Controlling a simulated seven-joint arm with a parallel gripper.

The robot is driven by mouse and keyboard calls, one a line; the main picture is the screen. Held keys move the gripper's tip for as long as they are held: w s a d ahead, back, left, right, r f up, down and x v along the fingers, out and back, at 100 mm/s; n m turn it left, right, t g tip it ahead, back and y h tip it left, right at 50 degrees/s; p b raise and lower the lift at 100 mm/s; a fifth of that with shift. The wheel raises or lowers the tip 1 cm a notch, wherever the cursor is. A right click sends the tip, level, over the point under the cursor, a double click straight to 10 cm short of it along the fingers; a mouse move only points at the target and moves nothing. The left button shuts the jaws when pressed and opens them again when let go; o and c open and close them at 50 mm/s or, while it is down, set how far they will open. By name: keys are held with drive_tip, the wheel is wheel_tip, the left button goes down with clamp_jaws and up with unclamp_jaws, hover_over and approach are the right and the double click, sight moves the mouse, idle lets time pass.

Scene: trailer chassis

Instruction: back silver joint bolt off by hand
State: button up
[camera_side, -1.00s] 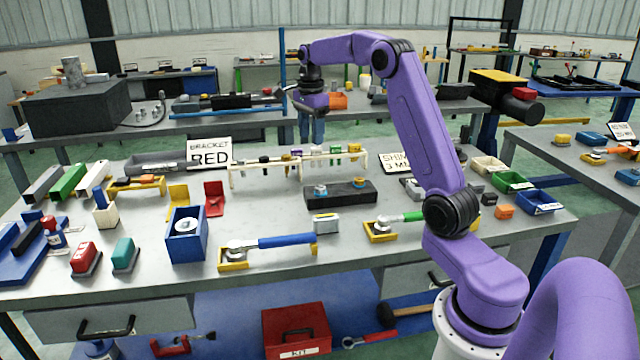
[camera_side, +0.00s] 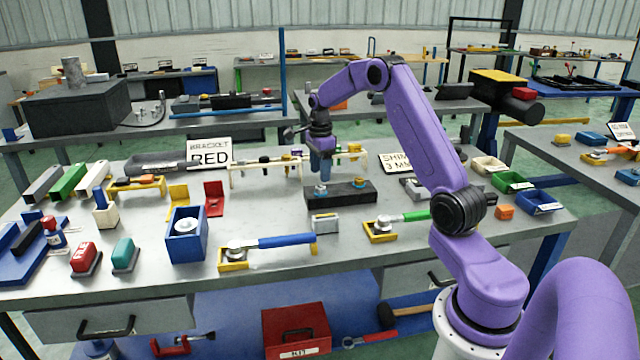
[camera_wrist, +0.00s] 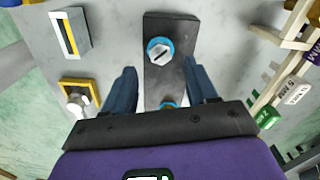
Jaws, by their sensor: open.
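A dark block (camera_side: 350,195) lies on the bench and bears two round fastenings. At its left end is a silver slotted bolt head (camera_side: 320,189) with a blue ring. In the wrist view this bolt (camera_wrist: 160,50) sits ahead of the fingertips, clear of them. The second fastening (camera_side: 358,183), also blue-ringed, is at the right end. In the wrist view it (camera_wrist: 167,105) is partly hidden by my gripper's body. My gripper (camera_side: 321,175) points down above the block. Its blue fingers are apart and nothing is between their tips.
A cream rail (camera_side: 236,180) with small coloured parts runs behind the block. In front lie a silver-and-yellow piece (camera_side: 325,223) and a yellow tray (camera_side: 377,237) with a green-handled tool. A blue-handled wrench (camera_side: 285,241) is at front left.

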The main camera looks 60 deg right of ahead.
sight(320, 188)
drive_tip(key=shift+f, duration=2.5)
drive_tip(key=c, duration=1.1)
